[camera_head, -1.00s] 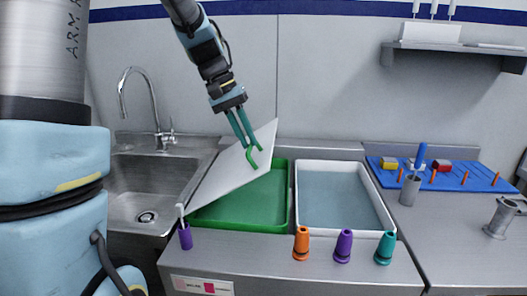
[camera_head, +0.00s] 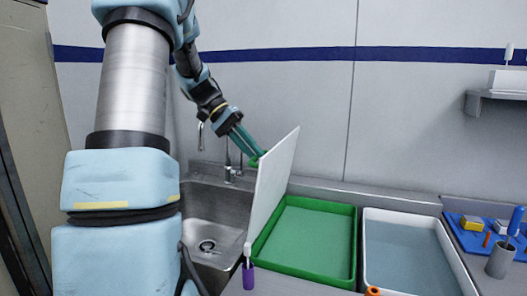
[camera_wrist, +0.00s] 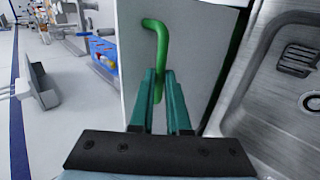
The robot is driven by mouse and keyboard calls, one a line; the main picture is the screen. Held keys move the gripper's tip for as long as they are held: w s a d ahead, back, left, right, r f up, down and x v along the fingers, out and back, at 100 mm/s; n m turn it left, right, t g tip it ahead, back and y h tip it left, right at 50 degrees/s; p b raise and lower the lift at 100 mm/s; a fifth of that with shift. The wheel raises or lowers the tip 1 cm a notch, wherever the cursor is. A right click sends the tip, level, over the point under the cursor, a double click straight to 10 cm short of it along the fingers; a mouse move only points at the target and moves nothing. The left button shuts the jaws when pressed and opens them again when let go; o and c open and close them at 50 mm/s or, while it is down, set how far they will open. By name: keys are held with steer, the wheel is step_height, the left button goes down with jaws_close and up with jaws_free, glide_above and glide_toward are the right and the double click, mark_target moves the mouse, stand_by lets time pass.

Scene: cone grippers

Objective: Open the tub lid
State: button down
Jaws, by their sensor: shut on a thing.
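The tub is a green tray (camera_head: 349,250) on the counter, and its inside is open to view. Its white lid (camera_head: 273,188) stands nearly upright along the tub's left edge. In the wrist view the lid (camera_wrist: 190,75) shows its outer face with a bent green handle (camera_wrist: 157,42). My gripper (camera_wrist: 160,78) is shut on the handle, with a finger on each side of its lower part. In the head view my gripper (camera_head: 256,152) is at the lid's upper left, and the lid hides part of the handle.
A steel sink (camera_head: 207,215) with a faucet is left of the lid. A white tub (camera_head: 370,240) stands right of the green one.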

steer(key=shift+w+a+f, duration=0.2)
steer(key=shift+a+f, duration=0.25)
steer(key=shift+a, duration=0.1)
steer(key=c, duration=0.9)
jaws_free()
steer(key=shift+d+r, duration=0.1)
steer(key=shift+r, duration=0.05)
steer(key=shift+w+r, duration=0.1)
steer(key=b+v, duration=0.2)
steer(key=v, duration=0.8)
steer(key=shift+a+r, duration=0.25)
